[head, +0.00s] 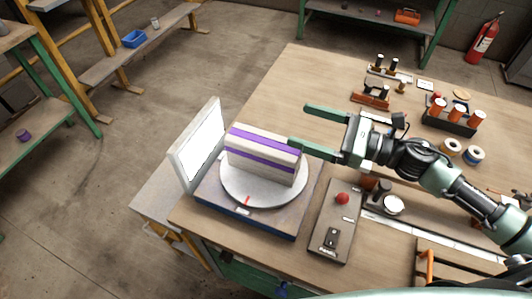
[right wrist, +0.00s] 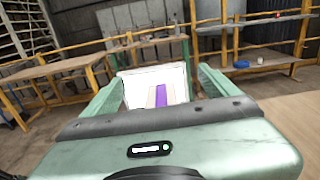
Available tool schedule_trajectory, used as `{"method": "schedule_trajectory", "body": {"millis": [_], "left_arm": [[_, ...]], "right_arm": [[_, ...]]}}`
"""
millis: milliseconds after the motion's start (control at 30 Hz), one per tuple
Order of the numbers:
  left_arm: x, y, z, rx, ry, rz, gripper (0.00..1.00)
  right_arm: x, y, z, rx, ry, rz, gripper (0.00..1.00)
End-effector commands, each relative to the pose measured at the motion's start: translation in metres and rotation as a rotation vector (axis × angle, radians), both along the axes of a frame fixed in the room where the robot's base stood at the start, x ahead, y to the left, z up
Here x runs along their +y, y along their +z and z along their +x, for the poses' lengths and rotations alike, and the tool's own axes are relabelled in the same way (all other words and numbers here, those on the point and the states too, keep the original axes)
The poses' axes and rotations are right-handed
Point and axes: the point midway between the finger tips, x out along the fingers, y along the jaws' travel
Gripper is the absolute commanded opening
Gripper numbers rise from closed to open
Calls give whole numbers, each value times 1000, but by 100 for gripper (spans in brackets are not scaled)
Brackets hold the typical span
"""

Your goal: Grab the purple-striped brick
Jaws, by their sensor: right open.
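The purple-striped brick (head: 264,157) is pale with purple stripes and stands upright on a round grey turntable (head: 236,193) on the workbench. In the right wrist view the brick (right wrist: 160,96) shows between my fingers, with a purple stripe in front of a white panel. My right gripper (head: 299,125) is open and empty. In the head view its green fingers point left, with the nearer finger over the brick's right end and the other farther back. I cannot tell whether that finger touches the brick. The right gripper's fingers also show in the right wrist view (right wrist: 155,90). My left gripper is not in view.
A white upright panel (head: 201,144) stands just left of the turntable. A control box with a red knob (head: 342,198) is to its right. Orange-topped cylinders (head: 458,112) and tape rolls (head: 474,155) lie at the right. The bench behind the brick is clear.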

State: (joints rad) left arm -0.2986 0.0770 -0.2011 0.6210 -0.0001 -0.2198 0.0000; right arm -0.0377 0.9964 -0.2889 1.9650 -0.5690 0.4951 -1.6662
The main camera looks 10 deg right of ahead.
Motion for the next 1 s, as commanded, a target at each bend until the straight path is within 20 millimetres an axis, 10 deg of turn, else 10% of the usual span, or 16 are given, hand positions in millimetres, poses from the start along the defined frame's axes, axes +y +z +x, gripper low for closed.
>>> {"method": "schedule_trajectory", "body": {"millis": [633, 1000], "left_arm": [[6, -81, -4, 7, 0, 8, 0], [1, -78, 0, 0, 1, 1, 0]], "right_arm": [[0, -81, 0, 0, 0, 0, 89], [17, -84, 11, -3, 0, 2, 89]]}}
